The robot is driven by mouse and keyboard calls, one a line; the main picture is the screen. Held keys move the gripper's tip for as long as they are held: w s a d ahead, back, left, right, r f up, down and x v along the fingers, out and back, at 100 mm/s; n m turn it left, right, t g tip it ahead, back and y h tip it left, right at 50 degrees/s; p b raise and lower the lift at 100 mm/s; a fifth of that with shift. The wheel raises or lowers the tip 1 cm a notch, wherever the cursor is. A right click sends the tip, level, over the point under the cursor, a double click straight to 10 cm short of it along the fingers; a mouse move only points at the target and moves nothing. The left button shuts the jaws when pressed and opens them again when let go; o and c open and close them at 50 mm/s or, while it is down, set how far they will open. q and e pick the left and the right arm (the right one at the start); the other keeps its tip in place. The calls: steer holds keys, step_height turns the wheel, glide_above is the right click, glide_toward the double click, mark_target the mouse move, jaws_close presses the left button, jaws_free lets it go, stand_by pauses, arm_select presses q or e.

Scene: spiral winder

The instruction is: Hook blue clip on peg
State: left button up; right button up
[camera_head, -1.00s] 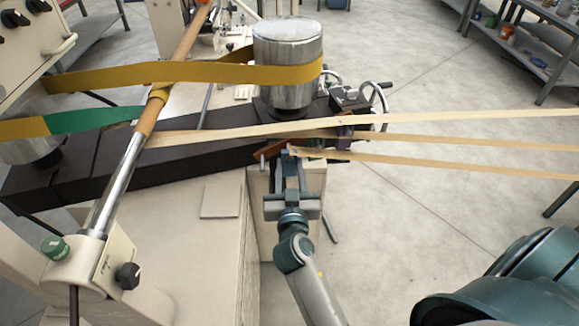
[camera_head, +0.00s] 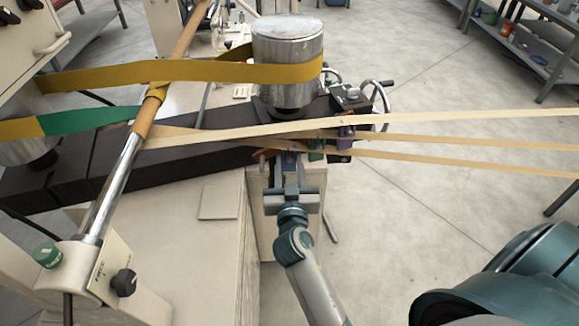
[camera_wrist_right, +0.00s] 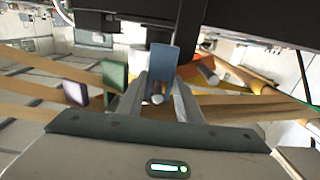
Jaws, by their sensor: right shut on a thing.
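My right gripper (camera_head: 289,160) reaches up to the front edge of the dark machine bar, under the pale bands. In the right wrist view, its two fingers (camera_wrist_right: 158,92) are shut on the blue clip (camera_wrist_right: 162,62), which stands upright between their tips. A small pale round end shows between the fingers; I cannot tell whether it is a peg. In the head view the blue clip is mostly hidden, and I cannot tell whether it touches a peg. My left gripper is not in view.
A green clip (camera_wrist_right: 115,75) and a purple clip (camera_wrist_right: 76,93) sit left of the blue one in the wrist view; an orange piece (camera_wrist_right: 198,70) is at its right. Pale bands (camera_head: 450,118) run rightward. A metal cylinder (camera_head: 288,62) stands behind on the dark bar (camera_head: 90,175).

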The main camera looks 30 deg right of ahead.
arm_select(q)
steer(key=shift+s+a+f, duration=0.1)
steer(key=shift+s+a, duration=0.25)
arm_select(e)
steer(key=shift+w+d+f, duration=0.1)
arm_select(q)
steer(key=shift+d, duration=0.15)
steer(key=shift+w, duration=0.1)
arm_select(e)
steer(key=o, duration=1.1)
steer(key=shift+f, duration=0.1)
